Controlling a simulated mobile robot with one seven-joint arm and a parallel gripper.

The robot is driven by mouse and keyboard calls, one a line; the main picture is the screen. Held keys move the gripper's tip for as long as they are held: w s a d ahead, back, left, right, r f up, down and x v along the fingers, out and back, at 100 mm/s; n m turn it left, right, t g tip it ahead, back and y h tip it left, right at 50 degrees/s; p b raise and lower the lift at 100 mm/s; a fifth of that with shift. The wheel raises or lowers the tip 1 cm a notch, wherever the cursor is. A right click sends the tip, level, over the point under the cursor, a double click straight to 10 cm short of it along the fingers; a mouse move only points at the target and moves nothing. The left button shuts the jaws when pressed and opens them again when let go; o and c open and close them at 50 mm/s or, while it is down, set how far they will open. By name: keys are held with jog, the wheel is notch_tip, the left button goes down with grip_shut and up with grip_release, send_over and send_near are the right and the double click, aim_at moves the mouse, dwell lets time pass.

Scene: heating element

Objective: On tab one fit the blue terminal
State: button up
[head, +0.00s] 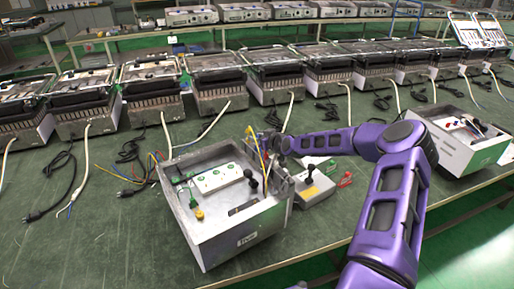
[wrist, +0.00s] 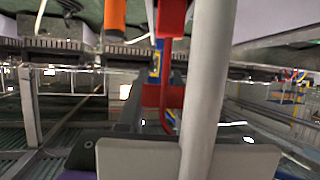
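An open metal box (head: 240,237) stands on the green bench in the head view, with a white block carrying green-ringed round spots (head: 216,180) inside. Yellow and blue wires (head: 262,150) rise at its back right corner. My gripper (head: 278,146) is at that corner, close to the wires; its fingertips are too small to make out. In the wrist view, a red part (wrist: 172,20) with a thin red loop and a small blue piece (wrist: 155,66) are near the middle, behind a grey rod (wrist: 207,80). I cannot tell whether the blue piece is the terminal, nor identify tab one.
A grey box with a black knob (head: 312,186) and a red clip (head: 345,179) lie right of the metal box. Another open white unit (head: 462,140) is at the right. Several similar units (head: 215,82) line the back.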

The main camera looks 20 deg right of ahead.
grip_shut()
jog(key=shift+r, duration=0.15)
